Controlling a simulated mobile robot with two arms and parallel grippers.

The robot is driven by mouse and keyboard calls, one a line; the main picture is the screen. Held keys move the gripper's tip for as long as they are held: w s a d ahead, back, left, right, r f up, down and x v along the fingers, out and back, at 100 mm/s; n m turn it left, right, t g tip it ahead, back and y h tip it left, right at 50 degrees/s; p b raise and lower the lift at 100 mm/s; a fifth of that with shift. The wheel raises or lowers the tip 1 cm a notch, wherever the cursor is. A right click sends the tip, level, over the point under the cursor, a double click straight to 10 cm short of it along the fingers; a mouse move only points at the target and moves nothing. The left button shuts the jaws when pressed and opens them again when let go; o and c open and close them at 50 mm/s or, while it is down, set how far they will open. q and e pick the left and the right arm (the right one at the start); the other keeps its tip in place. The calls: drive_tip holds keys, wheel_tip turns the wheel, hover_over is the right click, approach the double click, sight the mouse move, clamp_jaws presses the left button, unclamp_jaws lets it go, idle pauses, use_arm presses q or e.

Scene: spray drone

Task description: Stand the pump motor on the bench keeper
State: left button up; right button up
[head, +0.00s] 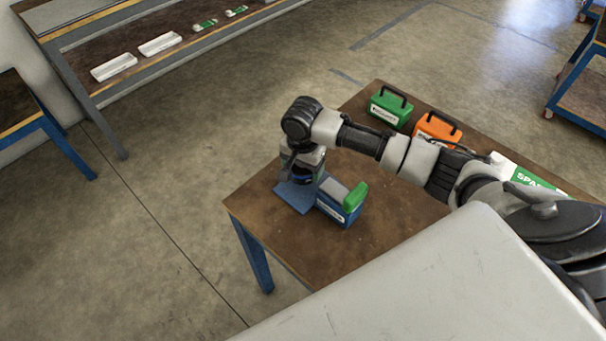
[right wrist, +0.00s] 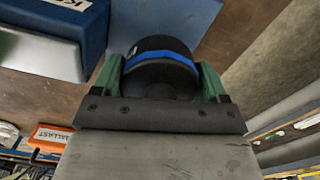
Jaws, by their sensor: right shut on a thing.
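The pump motor is a black cylinder with a blue band (right wrist: 160,56). It shows in the right wrist view between the green fingers of my right gripper (right wrist: 160,78), which is shut on it. In the head view the motor (head: 304,178) is partly hidden below my right gripper (head: 302,165), over a flat blue plate (head: 294,197). The plate, seemingly part of the bench keeper, lies next to a blue block with a white label (head: 338,209). In the right wrist view the block (right wrist: 92,28) is left of the motor. I cannot tell whether the motor touches the plate. My left gripper is not in view.
A green-topped piece (head: 355,196) sits at the block. A green case (head: 390,106), an orange case (head: 437,126) and a green-and-white box (head: 520,172) stand farther back on the brown bench (head: 270,228). The bench's front left is clear. A shelf with white trays (head: 113,67) is far left.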

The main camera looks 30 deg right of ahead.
sight(303, 175)
drive_tip(key=shift+f, duration=1.55)
drive_tip(key=o, duration=1.3)
drive_tip(key=shift+f, duration=0.15)
wheel_tip(303, 175, up, 12)
drive_tip(key=shift+r, duration=0.2)
